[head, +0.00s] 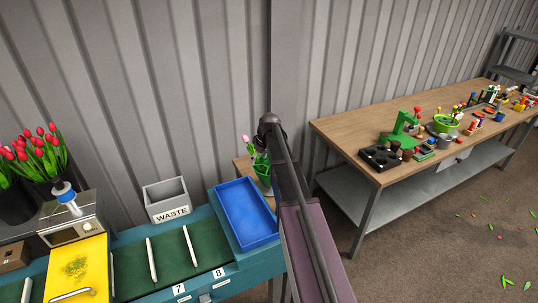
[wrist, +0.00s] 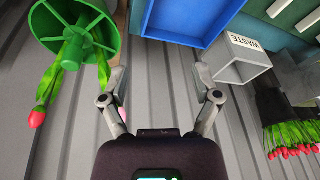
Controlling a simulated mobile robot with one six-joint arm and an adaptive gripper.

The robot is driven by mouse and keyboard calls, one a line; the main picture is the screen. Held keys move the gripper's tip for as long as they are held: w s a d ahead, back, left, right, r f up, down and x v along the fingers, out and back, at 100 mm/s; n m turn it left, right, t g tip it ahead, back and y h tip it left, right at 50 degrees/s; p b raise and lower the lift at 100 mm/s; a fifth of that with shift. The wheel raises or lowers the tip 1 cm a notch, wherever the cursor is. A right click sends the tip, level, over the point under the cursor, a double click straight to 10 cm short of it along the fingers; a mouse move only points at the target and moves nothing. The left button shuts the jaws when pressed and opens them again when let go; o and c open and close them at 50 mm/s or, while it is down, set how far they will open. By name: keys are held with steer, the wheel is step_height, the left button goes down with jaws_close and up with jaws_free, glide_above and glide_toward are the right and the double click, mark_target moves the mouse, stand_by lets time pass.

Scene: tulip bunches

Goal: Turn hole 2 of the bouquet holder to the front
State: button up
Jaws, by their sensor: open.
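The bouquet holder is a green round piece with spokes and openings (wrist: 118,38), at the upper left of the wrist view. Tulips with red heads hang through it or beside it. In the head view a green holder (head: 265,181) with tulips stands on a small wooden stand, partly hidden by my arm. No hole number is readable. My gripper (wrist: 160,78) is open and empty, its two fingers spread. Its left finger is close to the holder's rim in the wrist view; I cannot tell whether they touch. In the head view my gripper cannot be made out.
A blue tray (head: 246,212) and a grey waste bin (head: 167,198) sit by the green belt (head: 170,262) with white dividers. Red tulips (head: 40,158) fill a bucket at left. A wooden workbench (head: 330,130) with tools stands at right. Petals and leaves litter the floor.

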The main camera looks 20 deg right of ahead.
steer(key=w+d+n+t, duration=0.1)
steer(key=w+d+n, duration=0.1)
steer(key=w+d, duration=0.8)
steer(key=d, duration=0.4)
steer(key=shift+w+r+y, duration=0.25)
steer(key=shift+r+y, duration=0.15)
steer(key=shift+f, duration=0.2)
steer(key=b, duration=1.3)
glide_above(269, 167)
steer(key=w+d, duration=0.1)
steer(key=w, duration=0.2)
steer(key=f, duration=1.2)
steer(key=shift+s+f, duration=0.2)
steer(key=shift+s, duration=0.05)
jaws_close()
